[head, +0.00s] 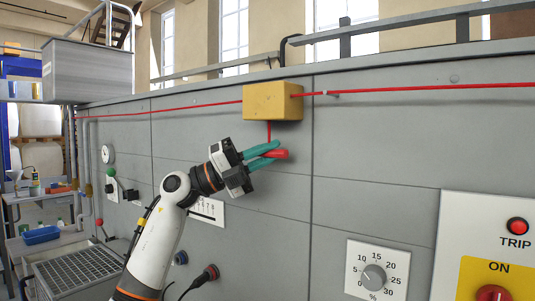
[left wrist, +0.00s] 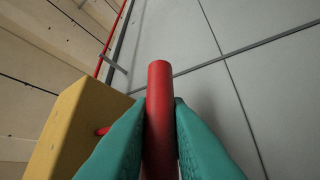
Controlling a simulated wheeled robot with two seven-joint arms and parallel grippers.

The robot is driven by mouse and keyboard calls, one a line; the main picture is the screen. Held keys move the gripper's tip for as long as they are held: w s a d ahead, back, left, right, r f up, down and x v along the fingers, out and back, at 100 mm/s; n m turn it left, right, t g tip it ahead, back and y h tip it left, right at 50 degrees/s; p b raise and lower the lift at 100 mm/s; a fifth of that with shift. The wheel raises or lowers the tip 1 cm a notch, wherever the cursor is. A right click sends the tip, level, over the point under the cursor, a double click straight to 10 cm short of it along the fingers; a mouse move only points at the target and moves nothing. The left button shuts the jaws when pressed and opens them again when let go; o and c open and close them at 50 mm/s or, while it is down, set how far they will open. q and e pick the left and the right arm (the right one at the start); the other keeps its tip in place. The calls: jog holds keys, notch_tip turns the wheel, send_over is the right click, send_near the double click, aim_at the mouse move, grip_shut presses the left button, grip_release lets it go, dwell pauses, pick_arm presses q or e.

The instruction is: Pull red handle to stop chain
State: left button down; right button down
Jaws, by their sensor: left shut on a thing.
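The red handle (head: 281,154) is a short red bar that hangs by a thin red link below a yellow box (head: 272,101) on the grey machine wall. My left gripper (head: 264,152) is shut on the handle, its teal fingers on either side of it. In the left wrist view the handle (left wrist: 160,110) stands between the two teal fingertips (left wrist: 160,125), with its end sticking out past them. The yellow box (left wrist: 78,130) is at the left there. A red cord (head: 420,89) runs along the wall on both sides of the box. My right gripper is not in view.
A white panel with a dial (head: 374,275) and a panel with a red TRIP lamp (head: 517,226) are at the lower right. A gauge (head: 108,154) and green knob (head: 111,172) are at the left. The wall around the handle is flat and clear.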

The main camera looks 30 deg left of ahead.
pick_arm(q)
notch_tip(320, 180, down, 3)
jog(key=shift+r+b, duration=0.15)
jog(key=shift+b, duration=0.5)
jog(key=c, duration=1.4)
grip_release()
jog(key=shift+o, duration=0.2)
jog(key=b+v, duration=0.4)
jog(key=v, duration=0.8)
